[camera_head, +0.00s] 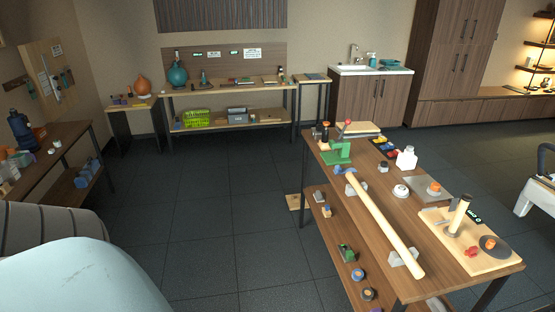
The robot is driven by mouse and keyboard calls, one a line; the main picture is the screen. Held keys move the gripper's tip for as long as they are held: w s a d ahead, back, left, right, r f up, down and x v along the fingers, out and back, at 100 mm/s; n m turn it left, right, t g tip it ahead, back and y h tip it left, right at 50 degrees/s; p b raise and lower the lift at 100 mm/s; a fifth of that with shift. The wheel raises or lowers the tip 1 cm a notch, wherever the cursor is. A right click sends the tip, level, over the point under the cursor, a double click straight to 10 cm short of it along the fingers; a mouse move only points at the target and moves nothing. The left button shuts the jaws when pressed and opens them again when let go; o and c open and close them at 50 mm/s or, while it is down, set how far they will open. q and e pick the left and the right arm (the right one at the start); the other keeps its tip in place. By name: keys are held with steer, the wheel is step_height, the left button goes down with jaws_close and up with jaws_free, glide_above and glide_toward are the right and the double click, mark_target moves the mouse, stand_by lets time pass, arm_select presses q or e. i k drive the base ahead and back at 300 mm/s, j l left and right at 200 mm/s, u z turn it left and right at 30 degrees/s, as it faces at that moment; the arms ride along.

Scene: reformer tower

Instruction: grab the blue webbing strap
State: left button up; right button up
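A small blue piece (342,170) lies at the far end of a long pale pole (381,218) on the wooden workbench (345,213). It looks like it could be the blue webbing strap, but it is too small to be sure. Round blue-centred items (358,274) sit on the bench's lower shelf; I cannot tell whether they are rolled webbing. Neither of my grippers shows in the head view.
The pole rests on grey blocks (405,257). A green stand (338,152), a white bottle (406,157) and a wooden board with a post (440,238) also stand on the workbench. A side bench (50,150) is at left. The dark floor (225,205) between is largely clear.

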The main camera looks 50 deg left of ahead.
mark_target(338, 170)
steer(key=u, duration=1.1)
steer(key=z, duration=0.3)
steer(key=i+j+z, duration=0.25)
steer(key=j+z, duration=0.15)
steer(key=i+j+z, duration=0.25)
steer(key=j+z, duration=0.15)
steer(key=i+j+z, duration=0.1)
steer(key=j, duration=0.25)
steer(key=i+j+z, duration=0.1)
steer(key=j, duration=0.3)
steer(key=i+j+z, duration=0.1)
steer(key=j, duration=0.25)
steer(key=i+j, duration=0.1)
steer(key=j, duration=0.45)
steer(key=i+j+z, duration=0.1)
steer(key=j, duration=0.45)
steer(key=i+j, duration=0.15)
steer(key=j, duration=0.4)
steer(key=i+j, duration=0.1)
steer(key=j, duration=0.45)
steer(key=z, duration=0.05)
